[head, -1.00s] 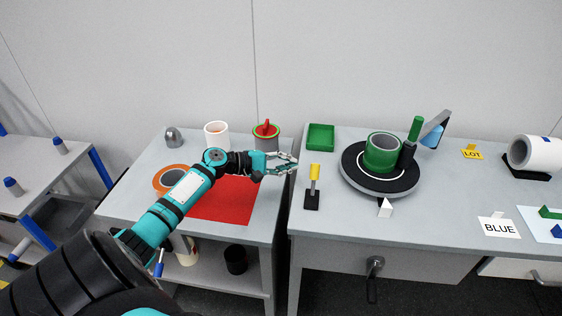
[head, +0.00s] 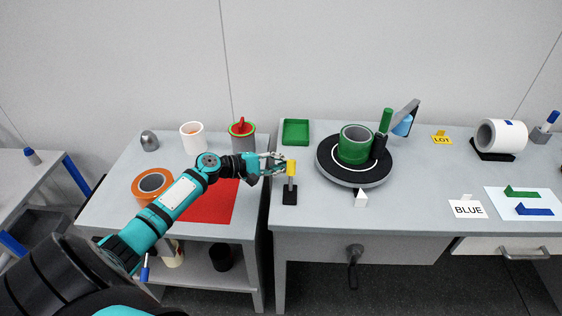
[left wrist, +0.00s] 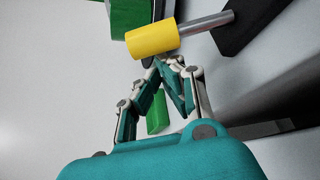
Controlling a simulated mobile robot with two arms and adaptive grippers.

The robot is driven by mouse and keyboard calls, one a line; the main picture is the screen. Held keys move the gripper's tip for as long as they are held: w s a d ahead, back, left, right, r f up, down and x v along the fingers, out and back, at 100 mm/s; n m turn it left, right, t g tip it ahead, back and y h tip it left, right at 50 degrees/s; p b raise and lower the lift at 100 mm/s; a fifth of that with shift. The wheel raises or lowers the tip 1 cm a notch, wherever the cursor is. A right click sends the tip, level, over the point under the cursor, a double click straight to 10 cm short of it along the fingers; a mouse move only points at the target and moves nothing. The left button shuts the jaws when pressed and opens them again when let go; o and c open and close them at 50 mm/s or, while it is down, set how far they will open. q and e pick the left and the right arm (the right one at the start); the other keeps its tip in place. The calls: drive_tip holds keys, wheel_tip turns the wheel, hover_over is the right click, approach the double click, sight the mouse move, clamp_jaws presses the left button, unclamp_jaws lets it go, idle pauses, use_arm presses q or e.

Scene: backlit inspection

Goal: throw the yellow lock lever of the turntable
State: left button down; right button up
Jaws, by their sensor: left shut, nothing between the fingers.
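The yellow lock lever (head: 291,168) stands upright on a grey stem above a black base (head: 290,195), near the left edge of the right-hand bench, left of the turntable (head: 338,173). My left gripper (head: 284,162) is right at the lever's yellow grip, on its left. In the left wrist view, the yellow grip (left wrist: 153,39) lies just beyond the fingertips (left wrist: 162,62). The fingers are shut with nothing between them; whether they touch the grip I cannot tell. The lever's stem and part of its black base show at the upper right there. My right gripper is out of view.
A green cup (head: 355,143) and a dark upright with a green handle (head: 386,121) are at the turntable. A green tray (head: 296,131) lies behind the lever. A gap separates the benches.

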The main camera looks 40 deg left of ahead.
use_arm(q)
drive_tip(key=shift+d, duration=0.1)
drive_tip(key=shift+s+r+b, duration=0.15)
drive_tip(key=shift+b, duration=0.25)
